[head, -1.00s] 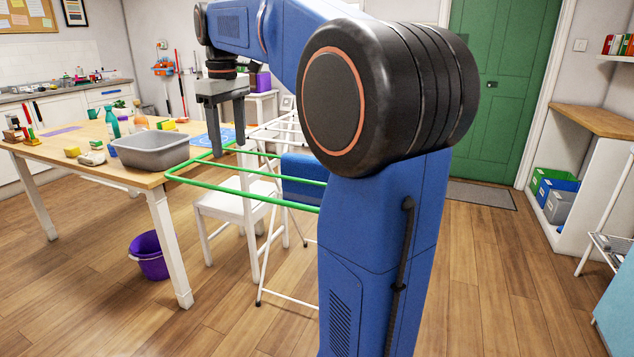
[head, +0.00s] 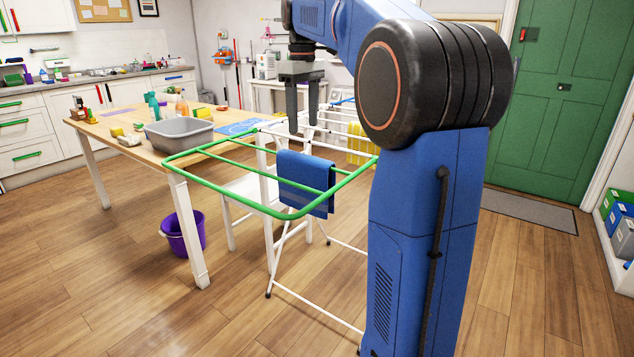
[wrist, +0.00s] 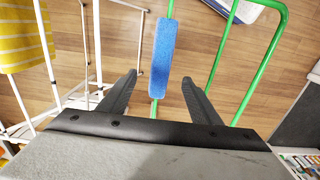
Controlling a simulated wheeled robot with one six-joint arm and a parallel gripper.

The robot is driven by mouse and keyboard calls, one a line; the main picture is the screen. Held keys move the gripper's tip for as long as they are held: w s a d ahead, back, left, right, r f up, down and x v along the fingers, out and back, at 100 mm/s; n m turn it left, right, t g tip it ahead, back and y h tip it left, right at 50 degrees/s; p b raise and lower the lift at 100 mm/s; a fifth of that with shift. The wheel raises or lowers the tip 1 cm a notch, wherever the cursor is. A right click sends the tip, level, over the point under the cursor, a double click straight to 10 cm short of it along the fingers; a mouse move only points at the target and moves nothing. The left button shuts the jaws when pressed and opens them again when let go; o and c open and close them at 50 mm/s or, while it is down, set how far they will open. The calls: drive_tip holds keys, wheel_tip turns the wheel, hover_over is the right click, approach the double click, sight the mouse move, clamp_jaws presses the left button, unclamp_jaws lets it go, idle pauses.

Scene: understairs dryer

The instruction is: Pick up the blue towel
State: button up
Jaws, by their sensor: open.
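The blue towel (head: 306,183) hangs folded over a rail of the green and white drying rack (head: 222,198). In the wrist view the towel (wrist: 162,58) is a narrow blue strip on a green rail, beyond the fingertips and roughly between them. My gripper (head: 306,130) points down above the rack, with the towel below it in the head view. In the wrist view my gripper (wrist: 158,84) has its two fingers wide apart, with nothing held between them. The towel's far side is hidden in the head view.
A yellow striped cloth (wrist: 24,36) hangs on the rack's white rails at left in the wrist view. A wooden table (head: 114,123) with a grey basin (head: 180,135) stands left of the rack. A purple bucket (head: 184,234) is on the floor under the table.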

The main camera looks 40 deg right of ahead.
sight(304, 155)
wheel_tip(304, 155, down, 11)
drive_tip(key=shift+f, duration=0.1)
drive_tip(key=shift+s+a+f, duration=0.1)
drive_tip(key=shift+s+f, duration=0.05)
drive_tip(key=shift+f, duration=1.2)
drive_tip(key=shift+s+f, duration=0.1)
drive_tip(key=shift+f, duration=1.2)
drive_tip(key=c, duration=1.2)
